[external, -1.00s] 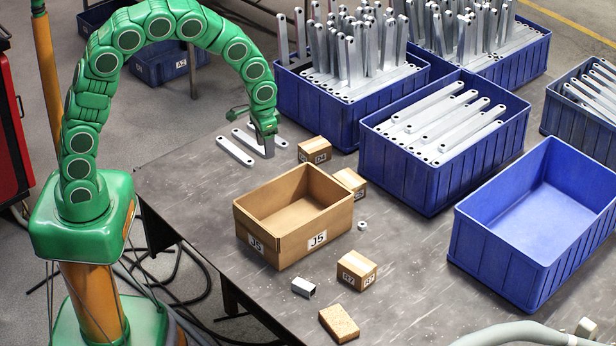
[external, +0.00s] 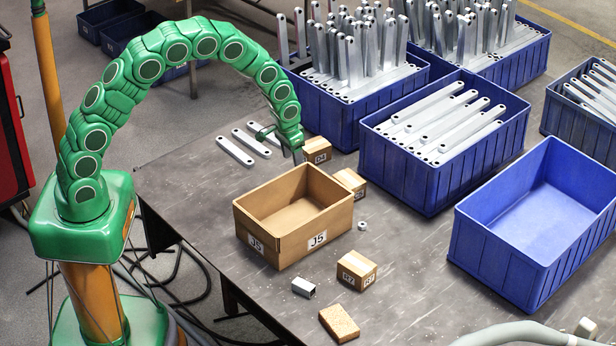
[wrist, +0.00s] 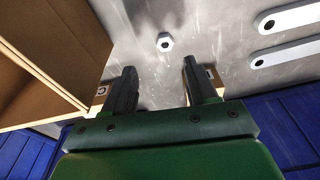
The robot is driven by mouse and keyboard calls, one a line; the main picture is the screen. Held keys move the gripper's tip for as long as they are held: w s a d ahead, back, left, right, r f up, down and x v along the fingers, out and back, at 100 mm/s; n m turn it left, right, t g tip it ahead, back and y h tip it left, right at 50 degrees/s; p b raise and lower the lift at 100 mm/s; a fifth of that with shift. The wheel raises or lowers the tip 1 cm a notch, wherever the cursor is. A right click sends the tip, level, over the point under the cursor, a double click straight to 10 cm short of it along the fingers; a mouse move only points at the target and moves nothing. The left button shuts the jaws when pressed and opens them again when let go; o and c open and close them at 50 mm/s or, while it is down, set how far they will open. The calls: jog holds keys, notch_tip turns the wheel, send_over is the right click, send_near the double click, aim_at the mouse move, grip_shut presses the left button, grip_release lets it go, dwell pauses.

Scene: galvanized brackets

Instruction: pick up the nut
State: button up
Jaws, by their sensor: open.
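A grey hex nut (wrist: 165,42) with a dark hole lies flat on the metal table in the wrist view, beyond my fingertips and centred between them. My gripper (wrist: 160,80) is open and empty, its two dark fingers spread apart. In the external view my gripper (external: 294,155) hangs behind the cardboard carton, beside a small box. I cannot make out the wrist-view nut in the external view; the carton may hide it. A small light metal ring or nut (external: 362,226) lies right of the carton there; I cannot tell its exact shape.
The open carton marked J5 (external: 317,240) stands close to my gripper. Small boxes (external: 317,150) (external: 350,182) stand behind it. Flat brackets (external: 235,151) lie at the far left of the table. Blue bins (external: 430,185) line the back and right.

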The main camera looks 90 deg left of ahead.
jog(key=shift+w+a+f, duration=0.1)
jog(key=shift+a+f, duration=0.1)
jog(key=shift+f, duration=1.05)
jog(key=shift+s+a+f, duration=0.1)
jog(key=shift+a+f, duration=0.1)
jog(key=shift+f, duration=1.05)
jog(key=shift+w+a+f, duration=0.1)
jog(key=shift+a+f, duration=0.1)
jog(key=shift+f, duration=1.05)
grip_shut()
